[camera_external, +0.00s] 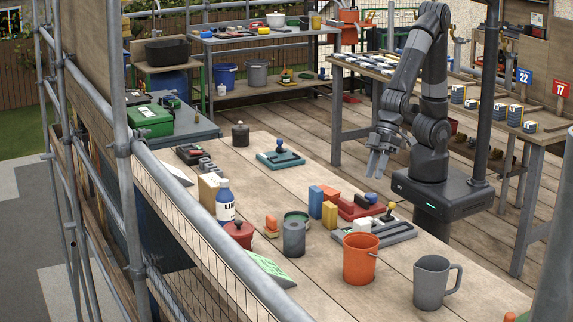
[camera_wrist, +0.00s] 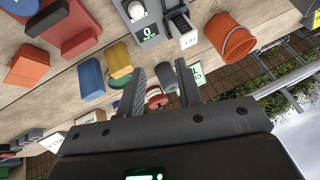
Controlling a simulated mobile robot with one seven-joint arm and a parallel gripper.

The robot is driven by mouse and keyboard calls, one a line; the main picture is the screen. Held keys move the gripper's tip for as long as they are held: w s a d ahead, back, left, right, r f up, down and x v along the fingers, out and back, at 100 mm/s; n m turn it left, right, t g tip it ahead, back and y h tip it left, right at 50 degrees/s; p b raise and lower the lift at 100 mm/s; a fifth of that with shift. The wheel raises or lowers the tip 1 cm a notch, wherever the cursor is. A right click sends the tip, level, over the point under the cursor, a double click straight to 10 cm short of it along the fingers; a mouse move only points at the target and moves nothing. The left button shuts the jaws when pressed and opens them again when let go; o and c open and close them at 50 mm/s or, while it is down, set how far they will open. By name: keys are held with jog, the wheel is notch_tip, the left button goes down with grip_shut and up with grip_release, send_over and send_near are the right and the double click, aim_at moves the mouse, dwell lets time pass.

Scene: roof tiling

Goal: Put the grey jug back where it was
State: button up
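The grey jug (camera_external: 434,282) stands upright on the wooden table (camera_external: 375,295) at the near right, its handle to the right. It stands to the right of the orange bucket (camera_external: 360,258) and apart from it. My gripper (camera_external: 376,165) is in the air over the far right side of the table, well away from the jug. In the wrist view my gripper (camera_wrist: 160,75) has its two fingers apart, with nothing held between them.
Scaffold rails (camera_external: 190,205) run along the left.

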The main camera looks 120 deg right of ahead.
jog(key=s+d+r+h, duration=0.1)
jog(key=s+d+r, duration=0.2)
jog(key=s+d, duration=0.3)
jog(key=s+d+r+h, duration=0.1)
jog(key=s+d+r, duration=0.3)
jog(key=s+d, duration=0.2)
jog(key=s+d+r+n, duration=0.1)
jog(key=s+d+r, duration=0.2)
jog(key=s+d, duration=0.3)
jog(key=d, duration=0.3)
jog(key=shift+s+d+r+h, duration=0.15)
jog(key=shift+d+r+h, duration=0.15)
jog(key=shift+r+h, duration=0.1)
